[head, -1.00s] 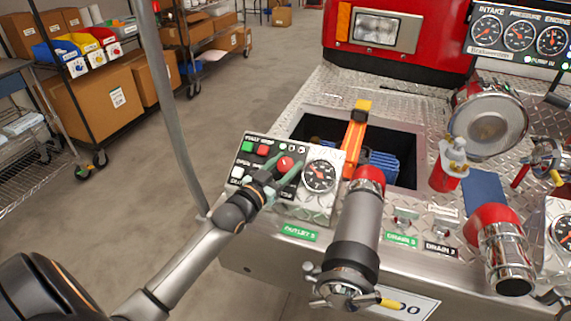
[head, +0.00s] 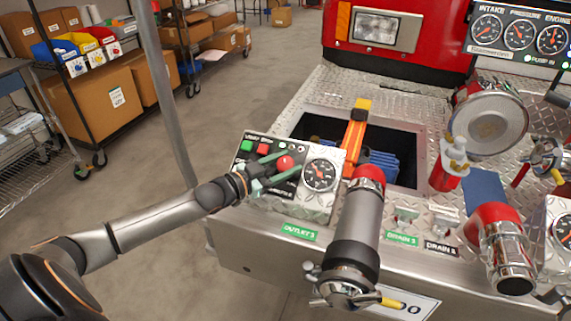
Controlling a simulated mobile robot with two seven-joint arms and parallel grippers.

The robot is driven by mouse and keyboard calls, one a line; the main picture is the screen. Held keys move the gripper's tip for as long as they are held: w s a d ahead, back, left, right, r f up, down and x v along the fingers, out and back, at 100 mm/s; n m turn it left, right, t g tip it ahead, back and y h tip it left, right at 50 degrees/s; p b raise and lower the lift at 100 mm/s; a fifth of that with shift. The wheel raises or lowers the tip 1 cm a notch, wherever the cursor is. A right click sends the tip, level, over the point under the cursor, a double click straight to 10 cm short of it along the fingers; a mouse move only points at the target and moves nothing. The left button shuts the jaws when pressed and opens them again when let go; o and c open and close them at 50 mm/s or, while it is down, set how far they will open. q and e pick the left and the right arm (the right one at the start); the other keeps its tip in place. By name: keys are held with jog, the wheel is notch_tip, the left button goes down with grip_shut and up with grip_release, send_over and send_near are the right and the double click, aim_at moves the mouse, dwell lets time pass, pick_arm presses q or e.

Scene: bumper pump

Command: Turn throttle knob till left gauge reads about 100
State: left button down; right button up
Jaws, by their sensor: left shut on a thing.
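The red throttle knob (head: 285,162) sits on a tilted control panel at the left of the pump deck. My left gripper (head: 285,164) comes in from the left, with its greenish fingers on either side of the knob, shut on it. The left gauge (head: 319,175) is a round dial just right of the knob on the same panel, unobstructed. Its needle is too small to read exactly. The right gripper is not in view.
Green and red buttons (head: 263,149) sit at the panel's upper left. A large pipe with a red collar (head: 369,174) stands right of the gauge. A grey pole (head: 161,90) rises behind my arm. More gauges (head: 519,35) are on a board at upper right.

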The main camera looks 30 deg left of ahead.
pick_arm(q)
jog(key=shift+d+r, duration=0.1)
jog(key=shift+r, duration=0.05)
jog(key=shift+c, duration=1.3)
grip_release()
jog(key=shift+s, duration=0.1)
jog(key=shift+s+a, duration=0.2)
jog(key=shift+s, duration=0.05)
jog(key=f+p+v, duration=0.1)
jog(key=p+v, duration=0.1)
jog(key=v, duration=0.9)
jog(key=shift+s+r, duration=0.35)
jog(key=shift+r, duration=0.1)
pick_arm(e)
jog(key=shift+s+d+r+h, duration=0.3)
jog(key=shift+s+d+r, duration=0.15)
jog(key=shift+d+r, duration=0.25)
pick_arm(q)
jog(key=shift+a, duration=0.1)
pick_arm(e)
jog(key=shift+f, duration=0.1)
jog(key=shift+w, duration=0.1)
